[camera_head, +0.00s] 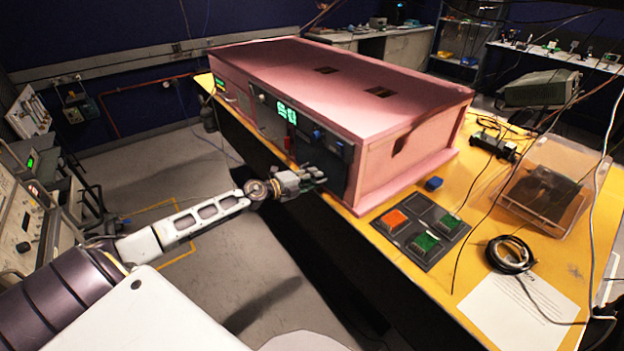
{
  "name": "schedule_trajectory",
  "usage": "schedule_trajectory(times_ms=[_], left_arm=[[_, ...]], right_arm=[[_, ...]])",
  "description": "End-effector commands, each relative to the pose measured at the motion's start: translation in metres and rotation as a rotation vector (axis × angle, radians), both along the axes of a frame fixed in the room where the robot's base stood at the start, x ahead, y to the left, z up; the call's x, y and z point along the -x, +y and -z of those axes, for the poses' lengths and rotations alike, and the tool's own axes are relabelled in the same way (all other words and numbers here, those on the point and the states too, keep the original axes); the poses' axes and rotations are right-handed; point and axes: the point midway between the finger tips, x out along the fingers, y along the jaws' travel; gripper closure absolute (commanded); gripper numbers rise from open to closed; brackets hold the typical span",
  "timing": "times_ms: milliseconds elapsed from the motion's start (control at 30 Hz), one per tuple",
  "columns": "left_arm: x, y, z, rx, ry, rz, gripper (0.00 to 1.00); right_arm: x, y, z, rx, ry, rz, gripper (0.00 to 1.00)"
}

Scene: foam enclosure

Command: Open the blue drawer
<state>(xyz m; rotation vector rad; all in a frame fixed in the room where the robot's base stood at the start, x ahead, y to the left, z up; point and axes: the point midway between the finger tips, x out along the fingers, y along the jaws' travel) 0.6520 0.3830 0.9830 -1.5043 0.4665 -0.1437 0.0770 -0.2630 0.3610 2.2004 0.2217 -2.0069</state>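A pink foam enclosure (355,80) stands on the yellow table, its dark front panel facing my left arm. Small blue parts (318,134) show near the top right of that panel; I cannot tell clearly which part is the blue drawer, and no drawer is seen standing out. My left gripper (312,178) is close to the lower right of the front panel, below the blue parts. Its fingers point toward the panel, but they are too small and dark to tell whether they are open or touching it. My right gripper is out of view.
On the yellow table (385,285), right of the enclosure, lie a dark tray (415,252) with orange and green pieces, a small blue block (433,183), a coiled black cable (510,254) and a clear box (552,190). Floor left of the table is open.

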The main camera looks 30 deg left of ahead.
Motion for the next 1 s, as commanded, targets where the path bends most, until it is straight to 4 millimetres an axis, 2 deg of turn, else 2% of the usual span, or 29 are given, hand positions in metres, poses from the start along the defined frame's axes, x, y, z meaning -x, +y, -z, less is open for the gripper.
schedule_trajectory(times_ms=[267,500,1000], left_arm=[[-0.0001,-0.0002,0.0,0.0,0.0,0.0,0.69],[-0.0002,-0.0002,-0.0001,0.0,0.0,0.0,1.0],[0.0004,0.0026,0.0011,0.001,0.001,0.0,1.0]], right_arm=[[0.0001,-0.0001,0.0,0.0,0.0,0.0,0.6],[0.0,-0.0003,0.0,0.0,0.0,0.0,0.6],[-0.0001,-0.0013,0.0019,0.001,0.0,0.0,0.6]])
